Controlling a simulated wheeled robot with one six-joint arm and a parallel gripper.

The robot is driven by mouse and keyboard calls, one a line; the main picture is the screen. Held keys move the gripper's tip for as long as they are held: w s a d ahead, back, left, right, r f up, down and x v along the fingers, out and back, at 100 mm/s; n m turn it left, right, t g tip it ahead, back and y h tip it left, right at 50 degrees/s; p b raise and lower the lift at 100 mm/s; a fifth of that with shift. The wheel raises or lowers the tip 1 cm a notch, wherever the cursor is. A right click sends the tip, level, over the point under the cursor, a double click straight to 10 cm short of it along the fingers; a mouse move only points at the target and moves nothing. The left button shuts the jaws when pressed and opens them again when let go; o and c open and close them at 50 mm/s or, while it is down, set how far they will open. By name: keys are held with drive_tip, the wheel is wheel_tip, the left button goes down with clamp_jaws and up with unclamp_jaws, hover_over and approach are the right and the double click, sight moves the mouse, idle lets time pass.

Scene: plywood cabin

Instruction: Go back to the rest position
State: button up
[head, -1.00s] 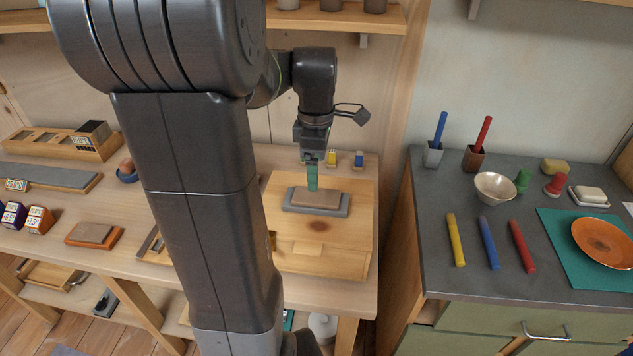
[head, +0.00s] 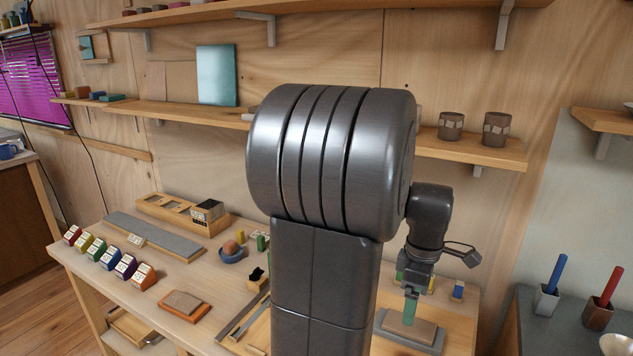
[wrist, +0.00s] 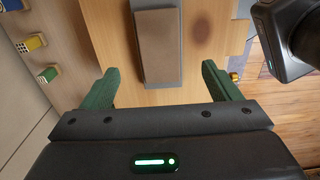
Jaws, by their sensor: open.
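My gripper (head: 410,308) is at the right of the workbench in the head view, pointing down above a tan block on a grey tray (head: 408,331). In the wrist view my gripper (wrist: 160,90) has its two green fingers spread wide apart with nothing between them. The tan block (wrist: 160,45) lies on its grey base beyond the fingertips and is not held. My arm covers the middle of the head view and hides part of the bench.
A shelf with two brown cups (head: 451,126) runs behind my arm. Several coloured blocks (head: 108,258) line the bench's left front edge. A grey counter at right holds a blue marker in a cup (head: 547,298) and a red marker in a cup (head: 598,314).

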wheel_tip(320, 180, down, 8)
drive_tip(key=shift+f, duration=0.1)
wheel_tip(320, 180, up, 3)
drive_tip(key=shift+f, duration=0.1)
drive_tip(key=shift+r, duration=0.6)
drive_tip(key=shift+f, duration=0.1)
